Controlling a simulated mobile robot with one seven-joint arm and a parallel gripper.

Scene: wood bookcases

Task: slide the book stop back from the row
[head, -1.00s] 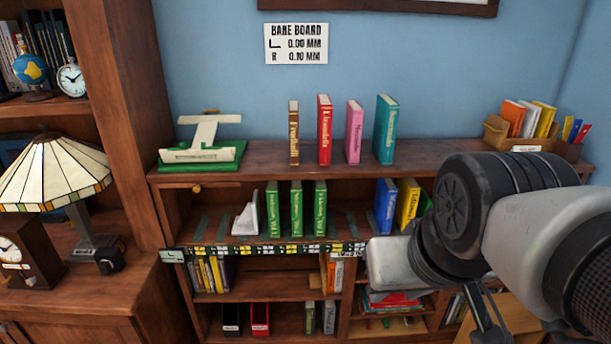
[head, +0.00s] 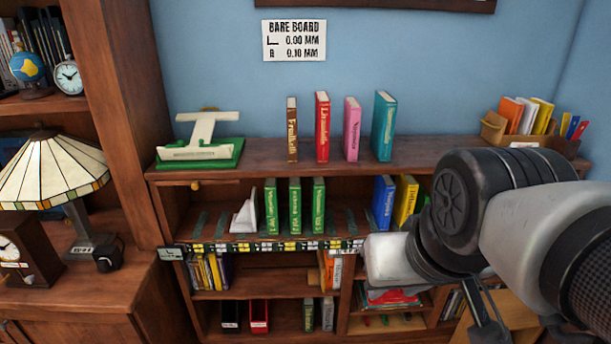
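The book stop (head: 245,216) is a small pale wedge-shaped piece on the middle shelf. It stands at the left end of a row of three green books (head: 294,207), close to the leftmost one; I cannot tell whether they touch. The green books stand upright. My arm comes in from the right, in front of the shelf's right part.
Dark slots line the shelf floor (head: 220,226) left and right of the row. A checkered strip (head: 270,246) runs along its front edge. Blue (head: 384,203) and yellow (head: 405,201) books stand at right. Four-colour books and a green-based stand (head: 200,156) are on top.

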